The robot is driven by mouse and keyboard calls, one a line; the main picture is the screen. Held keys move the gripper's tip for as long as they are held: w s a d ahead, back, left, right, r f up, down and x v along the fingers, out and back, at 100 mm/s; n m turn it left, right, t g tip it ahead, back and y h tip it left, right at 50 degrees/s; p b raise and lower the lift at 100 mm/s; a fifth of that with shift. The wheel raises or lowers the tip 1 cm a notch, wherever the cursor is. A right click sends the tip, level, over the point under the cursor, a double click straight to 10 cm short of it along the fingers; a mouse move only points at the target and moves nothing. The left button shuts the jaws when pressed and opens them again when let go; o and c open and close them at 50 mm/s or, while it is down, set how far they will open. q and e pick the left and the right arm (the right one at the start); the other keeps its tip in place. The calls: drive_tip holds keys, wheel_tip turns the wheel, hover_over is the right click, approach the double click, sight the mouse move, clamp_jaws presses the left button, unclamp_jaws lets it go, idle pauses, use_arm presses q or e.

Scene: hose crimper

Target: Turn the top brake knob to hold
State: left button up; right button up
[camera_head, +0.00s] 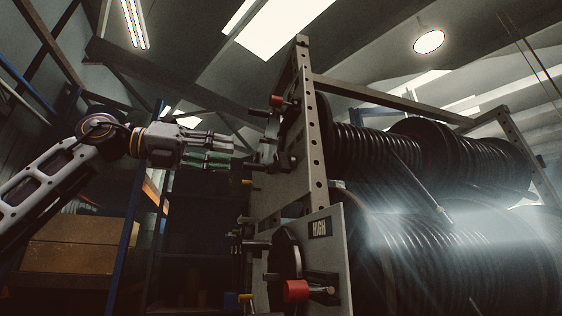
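A metal reel rack (314,150) stands at the centre and right. On its left side, high up, is a red knob (277,101) with dark fittings around it. A small yellow knob (246,182) sits below these fittings. I cannot tell for certain which of them is the top brake knob, and no hold mark is readable. My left gripper (225,152) comes in level from the left and points at the upper fittings, seemingly just short of them. Its fingers show edge-on with green parts on the lower one, so its opening is unclear. My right gripper is out of view.
A lower panel labelled "HIGH" (320,228) carries another red knob (296,290). Black hose reels (365,145) fill the rack. Shelving with a cardboard box (70,243) stands at the left. Hazy glare covers the lower reel.

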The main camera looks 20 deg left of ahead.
sight(278, 161)
use_arm(q)
drive_tip(key=shift+d, duration=0.1)
drive_tip(key=p+x, duration=0.3)
drive_tip(key=x, duration=0.9)
drive_tip(key=shift+w+r, duration=0.1)
drive_tip(key=shift+x, duration=0.8)
drive_tip(key=c, duration=0.7)
